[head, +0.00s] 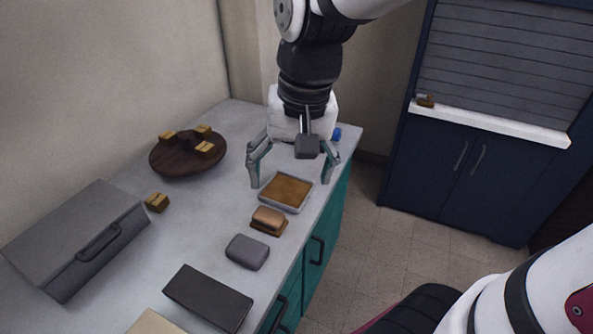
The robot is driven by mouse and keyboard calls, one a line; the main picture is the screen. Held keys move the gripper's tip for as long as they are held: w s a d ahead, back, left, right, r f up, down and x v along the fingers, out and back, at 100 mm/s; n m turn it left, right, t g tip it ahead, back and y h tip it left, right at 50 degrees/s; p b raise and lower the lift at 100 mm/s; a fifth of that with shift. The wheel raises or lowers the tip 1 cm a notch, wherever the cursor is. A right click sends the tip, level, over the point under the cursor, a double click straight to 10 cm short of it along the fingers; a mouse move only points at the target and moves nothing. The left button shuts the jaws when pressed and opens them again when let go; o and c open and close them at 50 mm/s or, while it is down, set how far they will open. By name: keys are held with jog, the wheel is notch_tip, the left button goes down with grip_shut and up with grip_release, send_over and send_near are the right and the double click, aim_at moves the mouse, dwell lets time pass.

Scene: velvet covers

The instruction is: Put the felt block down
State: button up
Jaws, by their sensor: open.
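My gripper (291,180) is open, its two fingers spread wide and pointing down over the counter. The fingers stand either side of a shallow square tray (266,203) with a brown inner surface, at its far end; I cannot tell their exact height. I see nothing held between them. I cannot tell for sure which thing is the felt block. A rounded grey block (247,252) lies on the counter, and a brown block on a wider base (268,219) lies between it and the tray.
A dark flat slab (208,297) lies near the counter's front edge. A grey lidded box (78,240) stands at left, with a small brown-yellow block (157,202) beside it. A round wooden board (182,168) holds several similar blocks. A blue item (336,134) is at the back.

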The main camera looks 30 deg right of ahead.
jog(key=s+r+n+t, duration=0.1)
jog(key=s+n, duration=0.4)
jog(key=s, duration=0.7)
jog(key=shift+d+r+t+h, duration=0.2)
jog(key=shift+r+t+h, duration=0.1)
jog(key=shift+r, duration=0.1)
jog(key=shift+t, duration=0.5)
notch_tip(320, 180, up, 5)
jog(key=p, duration=0.4)
jog(key=shift+w, duration=0.1)
